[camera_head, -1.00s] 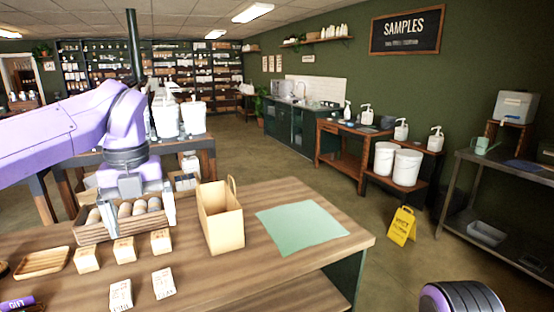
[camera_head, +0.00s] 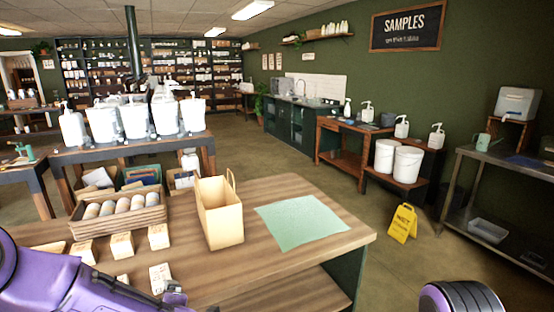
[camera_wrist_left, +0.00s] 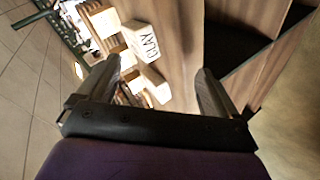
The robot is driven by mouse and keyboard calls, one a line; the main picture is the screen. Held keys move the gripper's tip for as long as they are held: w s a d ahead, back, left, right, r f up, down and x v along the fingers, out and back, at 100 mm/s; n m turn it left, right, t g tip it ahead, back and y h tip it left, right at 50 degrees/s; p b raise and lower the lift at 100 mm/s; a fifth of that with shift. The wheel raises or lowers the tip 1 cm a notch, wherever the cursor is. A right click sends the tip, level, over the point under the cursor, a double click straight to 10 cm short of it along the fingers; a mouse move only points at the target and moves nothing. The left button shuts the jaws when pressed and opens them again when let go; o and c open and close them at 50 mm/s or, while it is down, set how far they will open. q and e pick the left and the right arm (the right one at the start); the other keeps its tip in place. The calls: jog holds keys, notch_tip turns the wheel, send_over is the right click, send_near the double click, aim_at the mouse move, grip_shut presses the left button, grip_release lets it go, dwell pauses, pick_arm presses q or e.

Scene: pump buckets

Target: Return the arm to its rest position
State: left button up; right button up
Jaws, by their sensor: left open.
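My left arm comes in low at the bottom left of the head view, over the near side of the wooden table (camera_head: 290,190). My left gripper (camera_wrist_left: 159,68) is open in the left wrist view, with a wide gap between its fingers and nothing held. In that view a pale block lettered CLAY (camera_wrist_left: 140,42) lies beyond the fingers, nearer the left finger. In the head view the gripper shows only in part, by the table's near edge. My right gripper is out of view; only a purple and black part of my right arm shows at the bottom right.
On the table are a crate of cylinders (camera_head: 75,230), several pale blocks (camera_head: 122,246), a tan paper bag (camera_head: 220,225) and a green sheet (camera_head: 300,222). White pump buckets (camera_head: 135,120) stand on a table behind. A yellow wet-floor sign (camera_head: 403,224) stands on the floor.

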pick_arm(q)
jog(key=s+d+f+m+g+h+b, duration=0.1)
jog(key=s+f+m+g+h, duration=0.15)
jog(key=s+f+m, duration=0.9)
jog(key=s+a+f+g+b, duration=0.1)
jog(key=s+a+f+g, duration=0.1)
jog(key=s+f, duration=0.5)
jog(key=s+a+f+m+g+h+b, duration=0.1)
jog(key=s+f, duration=0.6)
jog(key=s, duration=0.8)
jog(key=shift+s+a+f+g, duration=0.3)
jog(key=shift+a+f+g, duration=0.05)
jog(key=shift+g, duration=0.2)
